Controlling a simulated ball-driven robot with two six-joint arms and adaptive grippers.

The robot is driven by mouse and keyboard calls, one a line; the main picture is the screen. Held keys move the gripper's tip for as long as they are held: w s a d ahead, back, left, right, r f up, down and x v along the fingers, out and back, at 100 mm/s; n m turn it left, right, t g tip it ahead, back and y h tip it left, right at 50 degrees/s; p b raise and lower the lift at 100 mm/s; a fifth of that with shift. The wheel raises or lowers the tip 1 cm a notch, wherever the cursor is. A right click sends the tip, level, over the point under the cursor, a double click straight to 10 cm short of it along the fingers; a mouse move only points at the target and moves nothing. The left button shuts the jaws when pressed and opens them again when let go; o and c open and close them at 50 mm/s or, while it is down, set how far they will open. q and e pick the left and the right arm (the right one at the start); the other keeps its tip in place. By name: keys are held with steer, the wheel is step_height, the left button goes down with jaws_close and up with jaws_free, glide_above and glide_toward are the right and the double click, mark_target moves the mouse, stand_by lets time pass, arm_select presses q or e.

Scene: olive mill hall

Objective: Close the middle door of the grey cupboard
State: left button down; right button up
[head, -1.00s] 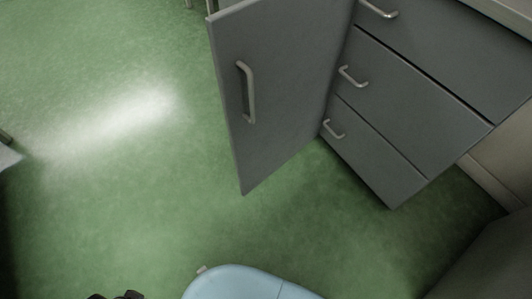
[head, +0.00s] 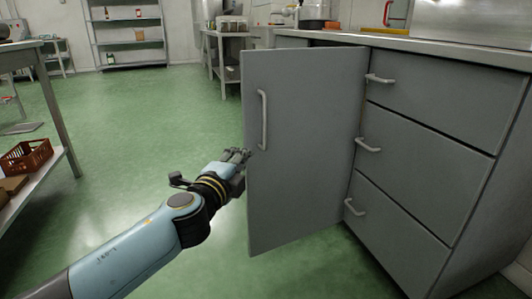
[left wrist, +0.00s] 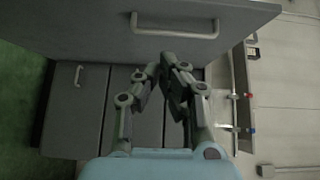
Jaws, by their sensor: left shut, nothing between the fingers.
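The grey cupboard (head: 440,88) stands at the right in the head view. Its door (head: 310,150) stands open, swung out to the left of a stack of drawers, with a vertical bar handle (head: 263,118) near its free edge. My left gripper (head: 243,154) is shut and empty beside that free edge, below the handle; contact cannot be told. In the left wrist view, the shut fingers (left wrist: 170,62) are just below a near grey panel (left wrist: 95,20) with a bar handle (left wrist: 174,33), which looks like the open door. My right gripper is not in view.
Three drawers with bar handles (head: 368,145) lie right of the door. A table (head: 30,44) with a red crate (head: 27,155) on its lower shelf stands at the left. Green floor (head: 140,130) between is clear. A wall shelf and work table stand behind.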

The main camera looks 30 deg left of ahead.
arm_select(q)
steer(key=w+r, duration=0.1)
steer(key=w, duration=0.1)
glide_toward(257, 124)
steer(key=w+d, duration=0.2)
steer(key=w, duration=0.1)
steer(key=shift+d+f, duration=0.15)
steer(key=shift+f, duration=0.05)
steer(key=shift+w+a+b, duration=0.15)
steer(key=shift+w+a, duration=0.15)
steer(key=shift+a, duration=0.25)
steer(key=shift+w+a+b, duration=0.15)
steer(key=shift+w+a, duration=0.15)
steer(key=shift+a, duration=0.25)
steer(key=shift+w+a, duration=0.4)
steer(key=shift+a, duration=0.2)
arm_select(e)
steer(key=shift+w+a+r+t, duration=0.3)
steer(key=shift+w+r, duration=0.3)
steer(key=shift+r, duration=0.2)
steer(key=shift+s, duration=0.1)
